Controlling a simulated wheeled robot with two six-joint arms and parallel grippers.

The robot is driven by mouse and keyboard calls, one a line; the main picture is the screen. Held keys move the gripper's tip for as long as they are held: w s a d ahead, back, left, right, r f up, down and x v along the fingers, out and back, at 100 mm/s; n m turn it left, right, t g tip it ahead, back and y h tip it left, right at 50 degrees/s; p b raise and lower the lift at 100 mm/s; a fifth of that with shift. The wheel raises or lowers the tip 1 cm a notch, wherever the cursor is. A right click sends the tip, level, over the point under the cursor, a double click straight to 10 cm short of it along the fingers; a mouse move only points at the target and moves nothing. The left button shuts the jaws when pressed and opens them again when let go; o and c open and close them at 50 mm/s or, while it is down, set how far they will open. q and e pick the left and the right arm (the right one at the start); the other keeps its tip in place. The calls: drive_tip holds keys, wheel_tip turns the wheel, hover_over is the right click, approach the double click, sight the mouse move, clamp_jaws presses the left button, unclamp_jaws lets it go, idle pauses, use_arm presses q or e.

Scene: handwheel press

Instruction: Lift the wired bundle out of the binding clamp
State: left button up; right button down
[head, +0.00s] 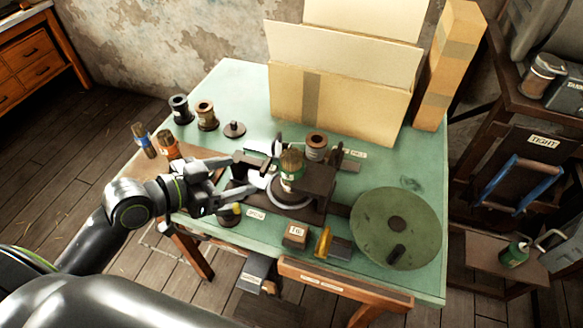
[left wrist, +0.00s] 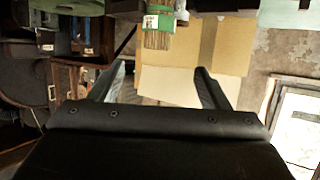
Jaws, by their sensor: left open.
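The wired bundle (head: 291,166) is a short upright bunch of straw-coloured strands with a green band. It stands in the dark binding clamp (head: 318,181) at the middle of the green table. In the left wrist view the bundle (left wrist: 157,38) shows at the top, with a pale label on its green band. My left gripper (head: 238,184) is open, with its fingers pointing at the bundle from the left. In the left wrist view the left gripper (left wrist: 160,68) has nothing between its fingertips, and the bundle appears beyond them. My right gripper is not in view.
A green handwheel (head: 372,222) lies at the table's right. Spools (head: 206,115) stand at the back left, and brushes (head: 168,144) near the left edge. A large cardboard box (head: 340,105) fills the back. A small labelled block (head: 296,235) sits near the front edge.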

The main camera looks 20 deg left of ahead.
sight(284, 159)
use_arm(q)
drive_tip(key=x, duration=0.3)
drive_tip(key=r+p+x, duration=0.1)
drive_tip(key=x, duration=0.3)
drive_tip(key=p+x, duration=0.1)
drive_tip(key=x, duration=0.2)
drive_tip(key=shift+w+d, duration=0.45)
drive_tip(key=shift+d, duration=0.05)
drive_tip(key=shift+w+d+f, duration=0.3)
drive_tip(key=shift+w+d, duration=0.1)
drive_tip(key=shift+w, duration=0.15)
drive_tip(key=p+x, duration=0.2)
drive_tip(key=x, duration=0.1)
drive_tip(key=shift+w+d+f, duration=0.15)
drive_tip(key=shift+w+d, duration=0.05)
drive_tip(key=shift+w, duration=0.05)
drive_tip(key=shift+w+d+f, duration=0.35)
drive_tip(key=shift+w, duration=0.1)
